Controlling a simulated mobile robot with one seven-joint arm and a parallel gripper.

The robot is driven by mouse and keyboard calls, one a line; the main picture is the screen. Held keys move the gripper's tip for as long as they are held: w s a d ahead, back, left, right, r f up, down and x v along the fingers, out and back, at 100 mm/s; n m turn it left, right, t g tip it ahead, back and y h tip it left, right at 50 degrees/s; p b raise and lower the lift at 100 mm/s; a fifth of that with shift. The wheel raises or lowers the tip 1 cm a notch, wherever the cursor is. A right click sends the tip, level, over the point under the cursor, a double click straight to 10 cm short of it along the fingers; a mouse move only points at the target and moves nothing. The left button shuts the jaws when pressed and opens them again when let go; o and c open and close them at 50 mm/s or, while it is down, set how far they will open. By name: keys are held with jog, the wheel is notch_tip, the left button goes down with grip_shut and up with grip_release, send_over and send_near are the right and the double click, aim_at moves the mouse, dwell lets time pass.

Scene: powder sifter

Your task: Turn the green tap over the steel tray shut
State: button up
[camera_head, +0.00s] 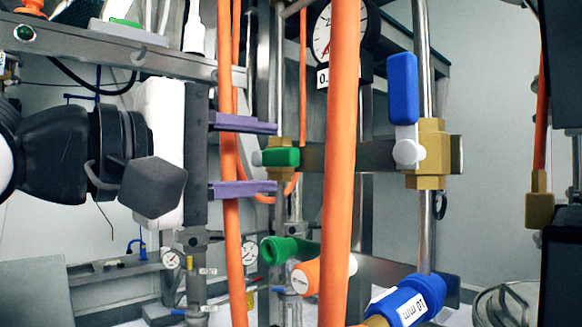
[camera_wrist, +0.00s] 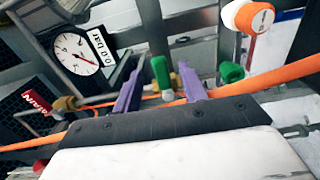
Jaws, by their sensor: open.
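A tap with a green handle (camera_head: 281,157) sits on a brass body in front of a flat metal bar. The handle lies roughly level in the head view. My gripper (camera_head: 276,158) has two purple fingers, one above and one below the handle's height, spread apart. In the wrist view the green handle (camera_wrist: 161,72) shows between the open fingertips, with space on both sides. I cannot tell whether the fingertips reach it in depth. A second green fitting (camera_head: 285,250) is lower down and also shows in the wrist view (camera_wrist: 230,72). I cannot make out a steel tray clearly.
A thick orange hose (camera_head: 340,150) hangs just right of the tap. A thinner orange hose (camera_head: 229,80) passes by my fingers. A blue lever valve (camera_head: 403,90), a pressure gauge (camera_head: 322,34) and an orange-capped fitting (camera_head: 308,277) are close by. A round metal rim (camera_head: 505,300) is at lower right.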

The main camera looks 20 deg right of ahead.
jog(key=v, duration=0.6)
jog(key=shift+a+b, duration=0.3)
jog(key=shift+b, duration=0.1)
jog(key=shift+s, duration=0.15)
